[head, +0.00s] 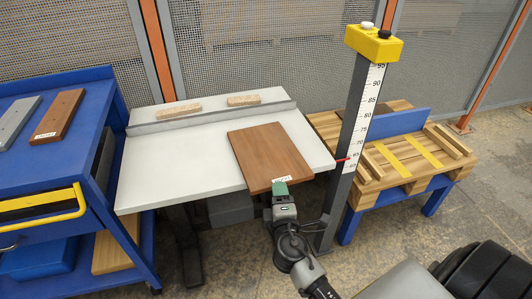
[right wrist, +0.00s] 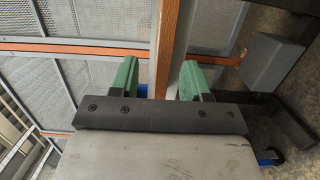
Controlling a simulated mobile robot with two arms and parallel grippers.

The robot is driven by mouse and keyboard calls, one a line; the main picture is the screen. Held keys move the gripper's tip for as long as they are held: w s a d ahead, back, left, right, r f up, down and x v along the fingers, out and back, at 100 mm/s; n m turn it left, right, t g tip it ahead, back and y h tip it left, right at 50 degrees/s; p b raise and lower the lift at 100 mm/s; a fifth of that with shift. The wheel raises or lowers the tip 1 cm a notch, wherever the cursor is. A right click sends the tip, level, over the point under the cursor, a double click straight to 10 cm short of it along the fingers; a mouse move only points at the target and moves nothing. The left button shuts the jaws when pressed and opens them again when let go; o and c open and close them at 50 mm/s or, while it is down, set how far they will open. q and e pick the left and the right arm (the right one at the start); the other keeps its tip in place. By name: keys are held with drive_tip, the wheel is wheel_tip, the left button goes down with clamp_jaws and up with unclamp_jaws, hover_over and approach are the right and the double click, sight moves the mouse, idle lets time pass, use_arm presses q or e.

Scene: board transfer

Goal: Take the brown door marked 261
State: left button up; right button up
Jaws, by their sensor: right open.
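A large brown board (head: 262,150) lies flat on the white table (head: 150,165), its front edge overhanging the table's front edge. A small white label sits at its front edge; I cannot read its number. My right gripper (head: 280,188) is at that front edge, by the label. In the right wrist view my right gripper (right wrist: 157,80) is open, with green fingers. My left gripper is not in view.
A blue cart (head: 90,140) at left holds a grey board (head: 16,122) and a smaller labelled brown board (head: 57,115). Two wooden pieces lie at the table's back ledge. A height-scale post (head: 357,130) stands at the table's right, before a wooden pallet (head: 410,160).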

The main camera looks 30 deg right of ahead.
drive_tip(key=x, duration=0.4)
drive_tip(key=shift+w+f, duration=0.25)
drive_tip(key=shift+w, duration=0.2)
clamp_jaws()
